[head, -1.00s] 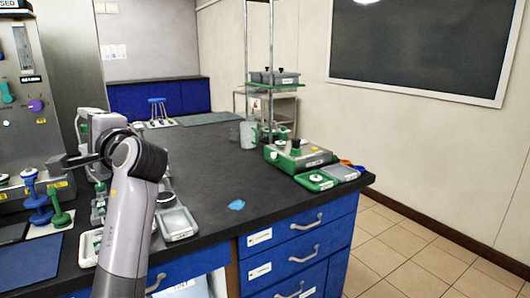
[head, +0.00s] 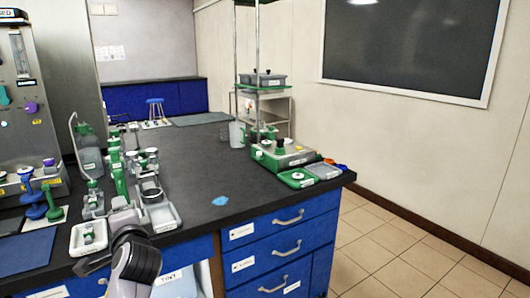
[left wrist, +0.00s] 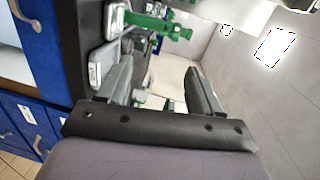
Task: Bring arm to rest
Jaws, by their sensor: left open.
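My left arm (head: 135,262) shows low in the head view, in front of the bench edge. Its gripper end is partly hidden there and hard to make out. In the left wrist view my left gripper (left wrist: 158,78) is open, with its two fingers apart and nothing held between them. Green and grey bench equipment (left wrist: 160,28) lies beyond the fingers, seen sideways. My right gripper is in neither view.
The dark bench (head: 215,180) carries green-and-grey stands (head: 118,170), a grey tray (head: 163,216), a white tray (head: 88,237) and a green-and-grey device (head: 282,154). Blue drawers (head: 285,240) form its front. Tiled floor (head: 400,240) is clear at right.

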